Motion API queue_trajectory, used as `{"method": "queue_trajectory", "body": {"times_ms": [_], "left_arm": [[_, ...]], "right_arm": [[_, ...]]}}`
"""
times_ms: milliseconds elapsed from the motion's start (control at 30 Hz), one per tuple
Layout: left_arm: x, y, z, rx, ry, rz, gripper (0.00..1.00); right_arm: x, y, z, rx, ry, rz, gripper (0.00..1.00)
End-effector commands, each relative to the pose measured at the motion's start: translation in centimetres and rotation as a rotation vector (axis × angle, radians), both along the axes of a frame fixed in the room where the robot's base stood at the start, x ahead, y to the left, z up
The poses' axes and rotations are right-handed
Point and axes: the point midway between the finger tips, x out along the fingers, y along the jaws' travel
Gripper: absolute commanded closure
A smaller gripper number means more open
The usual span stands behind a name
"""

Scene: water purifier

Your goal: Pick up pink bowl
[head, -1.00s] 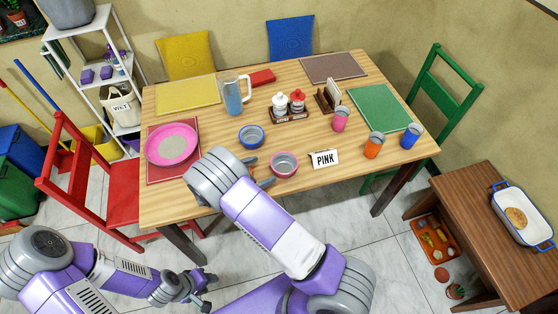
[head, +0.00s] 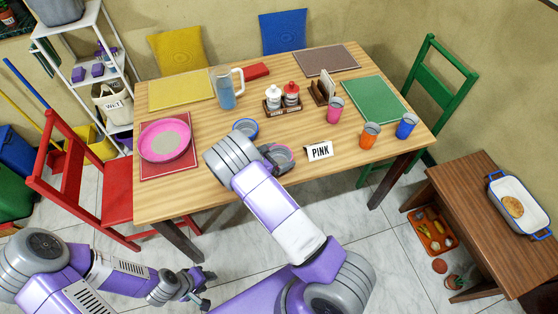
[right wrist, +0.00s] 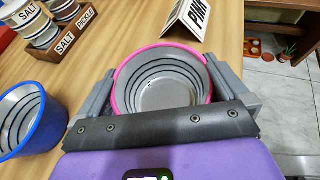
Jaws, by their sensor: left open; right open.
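The pink bowl (head: 284,156), grey inside with a pink rim, stands on the wooden table near its front edge. In the right wrist view the bowl (right wrist: 165,88) sits between the two fingers of my right gripper (right wrist: 160,68), which is open. One finger is on each side of the bowl; I cannot tell whether they touch it. In the head view my right gripper (head: 272,158) is partly hidden behind its own wrist and covers part of the bowl. My left gripper (head: 204,290) is open and empty, low in front of the table.
A blue bowl (head: 245,128) stands close on the left, also in the right wrist view (right wrist: 20,118). A PINK sign (head: 320,151) stands right of the pink bowl. The salt and pickle caddy (head: 282,103) is behind. A pink plate (head: 165,140) lies at the left.

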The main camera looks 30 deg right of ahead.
Motion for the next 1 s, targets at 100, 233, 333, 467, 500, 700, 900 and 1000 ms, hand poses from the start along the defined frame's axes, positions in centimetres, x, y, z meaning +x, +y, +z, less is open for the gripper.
{"method": "queue_trajectory", "body": {"times_ms": [100, 233, 333, 467, 500, 700, 900, 1000], "left_arm": [[0.0, 0.0, 0.0, 0.0, 0.0, 0.0, 0.57], [0.0, 0.0, 0.0, 0.0, 0.0, 0.0, 0.57], [0.0, 0.0, 0.0, 0.0, 0.0, 0.0, 0.57], [0.0, 0.0, 0.0, 0.0, 0.0, 0.0, 0.57], [0.0, 0.0, 0.0, 0.0, 0.0, 0.0, 0.57], [0.0, 0.0, 0.6, 0.0, 0.0, 0.0, 0.57], [0.0, 0.0, 1.6, 0.0, 0.0, 0.0, 0.57], [0.0, 0.0, 2.0, 0.0, 0.0, 0.0, 0.57]], "right_arm": [[0.0, 0.1, 0.0, 0.0, 0.0, 0.0, 0.03], [0.0, 0.1, 0.0, 0.0, 0.0, 0.0, 0.23], [0.0, 0.1, 0.1, 0.0, 0.0, 0.0, 0.37], [0.0, 0.1, 0.1, 0.0, 0.0, 0.0, 0.37], [0.0, 0.1, 0.1, 0.0, 0.0, 0.0, 0.37], [0.0, 0.1, 2.0, 0.0, -0.002, 0.0, 0.37], [0.0, 0.1, 6.2, 0.001, -0.004, -0.001, 0.37], [0.0, 0.1, 8.0, 0.0, -0.003, -0.001, 0.37]]}}
